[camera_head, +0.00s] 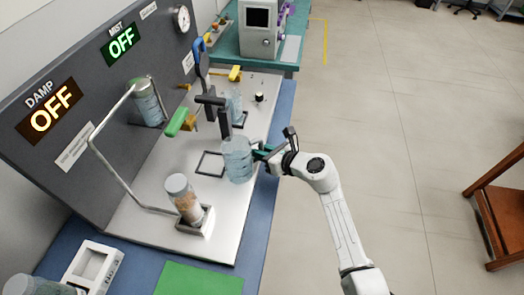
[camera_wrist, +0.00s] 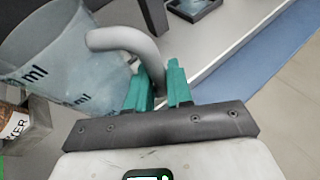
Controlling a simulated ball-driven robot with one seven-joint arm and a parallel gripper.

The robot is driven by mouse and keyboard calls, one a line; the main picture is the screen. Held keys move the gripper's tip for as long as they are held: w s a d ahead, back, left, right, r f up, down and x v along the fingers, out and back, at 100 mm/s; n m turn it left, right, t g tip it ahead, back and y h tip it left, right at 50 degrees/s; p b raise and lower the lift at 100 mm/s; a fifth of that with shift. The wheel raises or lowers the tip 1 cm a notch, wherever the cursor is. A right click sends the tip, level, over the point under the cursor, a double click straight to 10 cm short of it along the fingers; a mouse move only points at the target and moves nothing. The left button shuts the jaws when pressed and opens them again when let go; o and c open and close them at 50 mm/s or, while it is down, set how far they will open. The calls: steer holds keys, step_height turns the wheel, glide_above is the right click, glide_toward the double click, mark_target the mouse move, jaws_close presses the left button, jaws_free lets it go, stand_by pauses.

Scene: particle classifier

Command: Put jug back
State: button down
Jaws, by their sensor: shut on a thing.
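A clear bluish jug (camera_head: 237,163) with a handle is near the right edge of the grey worktop, left of my gripper (camera_head: 262,152). In the wrist view the jug (camera_wrist: 62,62) fills the upper left and looks tilted. My gripper's teal fingers (camera_wrist: 160,88) are shut on its grey curved handle (camera_wrist: 128,40). A dark square frame (camera_head: 209,164) lies empty on the worktop, just left of the jug. I cannot tell whether the jug's base touches the worktop.
A jar with brown contents (camera_head: 184,200) stands in a light tray near the front. A second clear vessel (camera_head: 235,105) stands behind the jug. A black arm (camera_head: 211,100) and a green-handled lever (camera_head: 180,121) stick out nearby. Open floor (camera_head: 410,130) lies right.

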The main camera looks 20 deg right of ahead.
steer(key=shift+f, duration=0.1)
steer(key=c, duration=1)
jaws_free()
